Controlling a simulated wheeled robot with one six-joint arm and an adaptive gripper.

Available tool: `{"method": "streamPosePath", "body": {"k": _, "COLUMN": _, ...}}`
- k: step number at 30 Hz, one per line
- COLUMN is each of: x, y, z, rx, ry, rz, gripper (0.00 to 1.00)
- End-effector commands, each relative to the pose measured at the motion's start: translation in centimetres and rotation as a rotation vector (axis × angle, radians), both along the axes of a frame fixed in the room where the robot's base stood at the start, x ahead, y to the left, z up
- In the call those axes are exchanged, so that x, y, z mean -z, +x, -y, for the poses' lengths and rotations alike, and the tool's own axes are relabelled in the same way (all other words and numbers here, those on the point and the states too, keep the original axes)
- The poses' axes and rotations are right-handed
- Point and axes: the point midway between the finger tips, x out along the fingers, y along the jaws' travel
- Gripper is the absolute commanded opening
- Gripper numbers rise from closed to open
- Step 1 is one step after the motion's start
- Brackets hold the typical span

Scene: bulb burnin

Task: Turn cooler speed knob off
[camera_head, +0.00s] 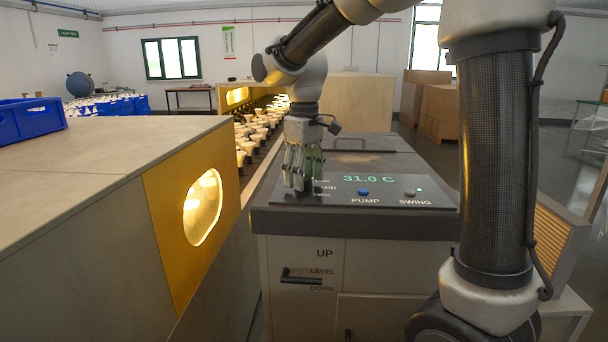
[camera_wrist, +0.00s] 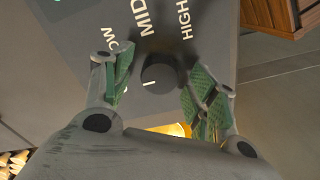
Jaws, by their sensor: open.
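The dark round speed knob (camera_wrist: 159,74) shows in the wrist view between my two green-padded fingers. It has a small white mark on its near side, and the labels MID, HIGH and a partly covered LOW lie around it. My gripper (camera_wrist: 161,84) is open, with one finger on either side of the knob; I cannot tell if either touches it. In the head view my gripper (camera_head: 300,184) points down over the left end of the cooler's control panel (camera_head: 334,200) and hides the knob there.
The panel also has a 31.0 C display (camera_head: 368,180), a blue PUMP button (camera_head: 363,192) and a grey SWING button (camera_head: 410,192). A lever (camera_head: 300,277) sits on the cooler's front. A box with a lit window (camera_head: 202,207) stands close on the left.

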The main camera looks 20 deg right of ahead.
Motion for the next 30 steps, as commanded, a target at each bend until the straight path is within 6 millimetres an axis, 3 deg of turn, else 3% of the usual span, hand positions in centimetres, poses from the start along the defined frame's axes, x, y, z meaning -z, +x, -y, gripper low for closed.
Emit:
{"method": "streamPosePath", "body": {"k": 7, "x": -1.6, "y": 0.1, "z": 0.0, "rx": 0.0, "ry": 0.001, "rz": 0.002, "gripper": 0.58}}
{"method": "streamPosePath", "body": {"k": 15, "x": -7.6, "y": 0.1, "z": 0.0, "rx": 0.0, "ry": 0.001, "rz": 0.004, "gripper": 0.58}}
{"method": "streamPosePath", "body": {"k": 21, "x": -10.9, "y": 0.1, "z": 0.0, "rx": 0.0, "ry": 0.001, "rz": 0.002, "gripper": 0.58}}
{"method": "streamPosePath", "body": {"k": 30, "x": -12.0, "y": 0.0, "z": 0.0, "rx": 0.0, "ry": -0.001, "rz": -0.001, "gripper": 0.58}}
